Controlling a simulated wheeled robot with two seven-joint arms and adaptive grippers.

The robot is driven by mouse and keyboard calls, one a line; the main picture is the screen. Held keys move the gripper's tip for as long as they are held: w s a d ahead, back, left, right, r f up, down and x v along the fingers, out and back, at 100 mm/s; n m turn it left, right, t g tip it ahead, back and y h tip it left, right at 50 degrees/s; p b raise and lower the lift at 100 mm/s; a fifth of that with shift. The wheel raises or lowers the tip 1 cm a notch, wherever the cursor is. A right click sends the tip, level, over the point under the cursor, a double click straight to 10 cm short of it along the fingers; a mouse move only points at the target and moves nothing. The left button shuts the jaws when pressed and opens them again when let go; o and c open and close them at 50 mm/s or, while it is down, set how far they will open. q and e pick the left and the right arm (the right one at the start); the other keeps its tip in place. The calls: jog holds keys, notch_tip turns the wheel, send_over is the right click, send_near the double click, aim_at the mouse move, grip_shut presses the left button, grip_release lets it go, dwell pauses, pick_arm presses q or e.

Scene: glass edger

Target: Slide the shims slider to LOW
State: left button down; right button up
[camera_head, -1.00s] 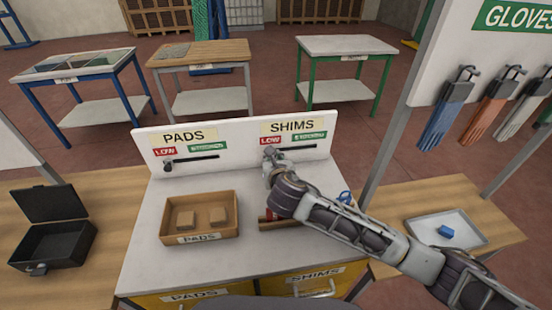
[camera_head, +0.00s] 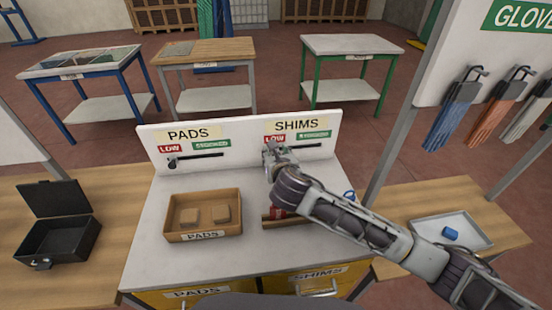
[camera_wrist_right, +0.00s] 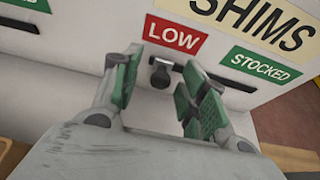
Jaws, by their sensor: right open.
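The shims slider (camera_wrist_right: 160,74) is a dark knob at the left end of its slot, just under the red LOW label (camera_wrist_right: 175,38). My right gripper (camera_wrist_right: 160,90) is open, with one green-padded finger on each side of the knob in the wrist view. I cannot tell whether either finger touches it. In the head view the right gripper (camera_head: 271,154) is in front of the LOW end and hides the knob; the slot's right part (camera_head: 308,146) shows. My left gripper is not in view.
The pads slider (camera_head: 172,162) is at its slot's left end on the same white panel. The pads box (camera_head: 203,237) stands on the bench at left. A shims box (camera_head: 290,222) is partly hidden under my right arm. A black case (camera_head: 55,240) lies open further left.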

jog(key=shift+r, duration=4.15)
